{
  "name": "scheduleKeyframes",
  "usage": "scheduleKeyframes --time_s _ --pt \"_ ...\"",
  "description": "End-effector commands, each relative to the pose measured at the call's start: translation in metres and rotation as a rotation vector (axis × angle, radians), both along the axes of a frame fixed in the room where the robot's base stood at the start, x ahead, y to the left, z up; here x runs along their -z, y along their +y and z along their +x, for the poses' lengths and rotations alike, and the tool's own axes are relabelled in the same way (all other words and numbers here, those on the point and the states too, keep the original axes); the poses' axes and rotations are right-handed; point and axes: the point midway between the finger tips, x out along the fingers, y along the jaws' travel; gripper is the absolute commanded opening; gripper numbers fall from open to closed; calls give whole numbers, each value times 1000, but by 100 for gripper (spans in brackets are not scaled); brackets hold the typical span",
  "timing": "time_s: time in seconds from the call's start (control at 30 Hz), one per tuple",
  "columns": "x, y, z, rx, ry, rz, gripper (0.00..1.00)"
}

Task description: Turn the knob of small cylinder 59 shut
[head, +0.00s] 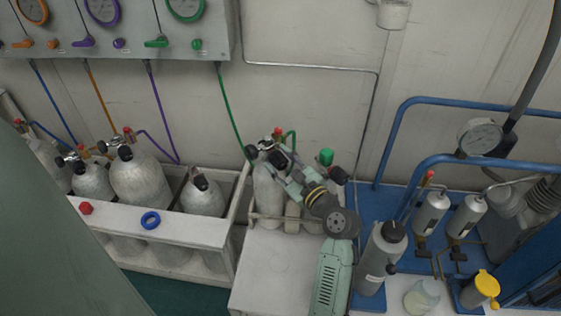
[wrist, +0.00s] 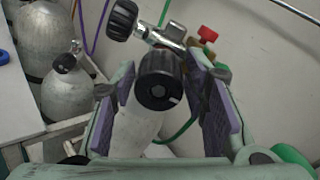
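A pale small cylinder (head: 267,195) stands in a white rack; no number 59 is readable on it. In the wrist view its body (wrist: 140,128) shows below a round black knob (wrist: 158,88) with a small white mark. My gripper (wrist: 168,95) is open, with one purple-padded finger on each side of this knob. A gap shows at the right pad; whether the left pad touches is unclear. In the head view my gripper (head: 285,165) is at the cylinder's top and hides part of the valve. A second black knob (wrist: 122,18) is on the metal valve beyond.
A red knob (wrist: 207,34) and green hose are close behind the fingers. A green-capped cylinder (head: 326,157) stands just right of my gripper. More cylinders (head: 140,180) fill the left rack. A grey black-topped bottle (head: 380,262) and blue rails (head: 460,103) stand right.

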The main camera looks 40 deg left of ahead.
Motion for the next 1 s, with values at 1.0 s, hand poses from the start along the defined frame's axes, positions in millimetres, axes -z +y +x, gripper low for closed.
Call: scheduleKeyframes --time_s 1.0 --pt "-1 -91 -25 4 1 0 54"
